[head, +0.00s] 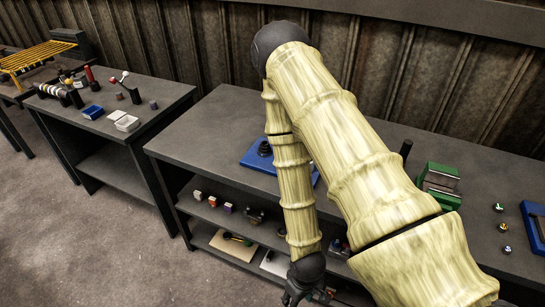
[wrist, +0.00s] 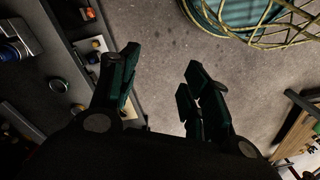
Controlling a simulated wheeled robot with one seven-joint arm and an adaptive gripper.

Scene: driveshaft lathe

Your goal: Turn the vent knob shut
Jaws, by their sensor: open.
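No part can be surely made out as the vent knob. A black round knob-like part (head: 264,149) stands on a blue plate (head: 254,160) on the middle bench, and my arm hides part of that plate. My gripper (head: 298,290) hangs low in front of the middle bench's shelves, apart from the blue plate. In the wrist view my gripper (wrist: 160,78) is open, its two dark green fingers wide apart with bare floor between them. Nothing is held.
The middle bench (head: 205,120) carries a green vise-like block (head: 438,185); its shelf holds small blocks. A round teal and yellow thing (wrist: 240,20) stands on open floor (wrist: 165,30).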

